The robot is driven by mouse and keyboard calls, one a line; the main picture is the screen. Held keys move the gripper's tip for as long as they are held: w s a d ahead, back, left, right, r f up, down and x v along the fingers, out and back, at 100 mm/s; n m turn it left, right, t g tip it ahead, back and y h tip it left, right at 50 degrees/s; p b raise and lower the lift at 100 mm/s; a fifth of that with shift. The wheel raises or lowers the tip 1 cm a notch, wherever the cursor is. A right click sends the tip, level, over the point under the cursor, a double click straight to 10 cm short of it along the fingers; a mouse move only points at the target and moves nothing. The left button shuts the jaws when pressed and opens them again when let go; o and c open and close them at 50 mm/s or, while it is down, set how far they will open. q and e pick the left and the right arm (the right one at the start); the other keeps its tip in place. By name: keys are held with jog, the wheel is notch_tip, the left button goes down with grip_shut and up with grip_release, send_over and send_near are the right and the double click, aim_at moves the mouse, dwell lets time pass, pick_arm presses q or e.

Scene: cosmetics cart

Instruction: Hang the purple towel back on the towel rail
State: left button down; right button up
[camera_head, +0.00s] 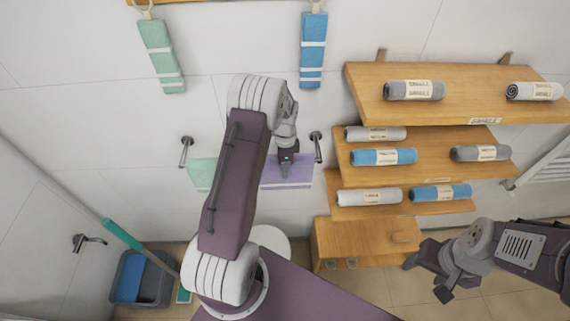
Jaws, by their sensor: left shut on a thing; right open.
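The purple towel (298,172) is in the middle of the head view, in front of the white wall, with a pale stripe near its lower edge. My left gripper (286,172) is shut on it near its top. The towel rail shows by its wall brackets, one on the left (186,150) and one on the right (317,146). My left arm hides most of the span between them, so I cannot tell whether the towel touches the bar. A pale green towel (201,173) hangs by the left bracket. My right gripper (425,278) is open and empty at the lower right.
Wooden shelves (360,95) with several rolled towels stand on the right, above my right gripper. A green towel (160,55) and a blue towel (312,50) hang higher up. A grey bucket (155,285) with a mop stands at the lower left.

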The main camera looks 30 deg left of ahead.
pick_arm(q)
jog(key=shift+f, duration=0.15)
jog(key=c, duration=0.7)
grip_release()
jog(key=shift+w+r, duration=0.1)
jog(key=shift+r, duration=0.35)
notch_tip(320, 180, up, 8)
jog(key=shift+r+b, duration=0.1)
jog(key=shift+b, duration=0.7)
